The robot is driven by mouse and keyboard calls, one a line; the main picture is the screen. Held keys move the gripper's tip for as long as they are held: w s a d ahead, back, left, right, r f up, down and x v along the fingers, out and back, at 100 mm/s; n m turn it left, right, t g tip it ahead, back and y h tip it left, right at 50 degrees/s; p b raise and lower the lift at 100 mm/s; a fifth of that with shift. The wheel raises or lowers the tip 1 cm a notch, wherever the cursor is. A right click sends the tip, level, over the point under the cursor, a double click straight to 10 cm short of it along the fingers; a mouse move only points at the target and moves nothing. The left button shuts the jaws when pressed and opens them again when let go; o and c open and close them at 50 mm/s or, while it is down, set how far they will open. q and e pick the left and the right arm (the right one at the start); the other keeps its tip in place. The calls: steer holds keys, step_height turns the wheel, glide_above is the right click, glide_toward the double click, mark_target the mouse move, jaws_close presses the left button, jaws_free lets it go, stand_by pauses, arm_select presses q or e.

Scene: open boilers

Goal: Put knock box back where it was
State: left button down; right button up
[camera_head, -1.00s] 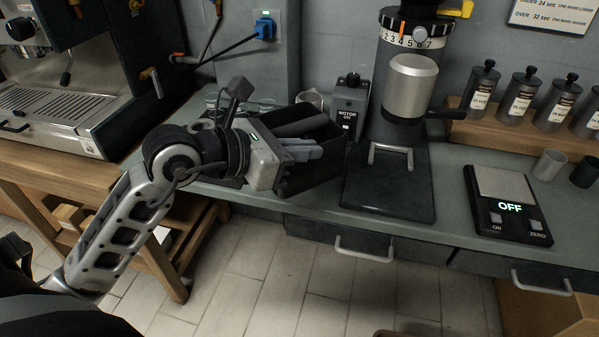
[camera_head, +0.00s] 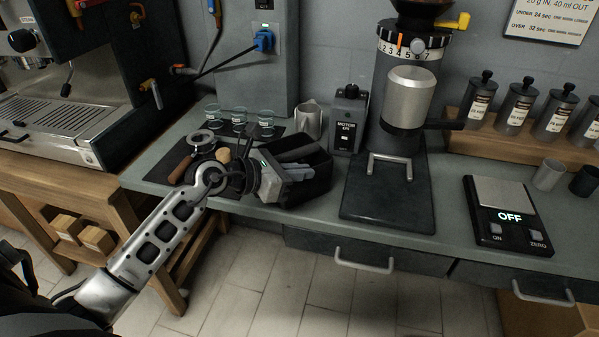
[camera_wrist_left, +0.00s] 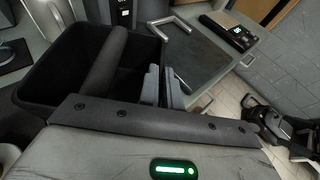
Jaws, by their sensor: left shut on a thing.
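The knock box (camera_head: 318,178) is a black open bin with a padded bar across it. In the head view it is at the counter's front edge, left of the grinder, and looks tilted. My left gripper (camera_head: 296,170) is shut on its near-left wall. The left wrist view shows the box's dark inside and bar (camera_wrist_left: 103,62) close up, with the grey fingers (camera_wrist_left: 160,86) at its wall. The head view does not show clearly whether the box's bottom touches the counter.
A grinder (camera_head: 392,130) stands right of the box, with a motor switch box (camera_head: 348,120) behind. Glasses (camera_head: 266,122), a metal pitcher (camera_head: 309,119) and a portafilter (camera_head: 192,155) are on the counter behind and left. A scale (camera_head: 506,215) lies at right.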

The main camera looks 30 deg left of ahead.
stand_by(0.3)
arm_select(q)
steer(key=shift+f, duration=0.1)
steer(key=c, duration=1.6)
jaws_free()
steer(key=shift+f, duration=0.1)
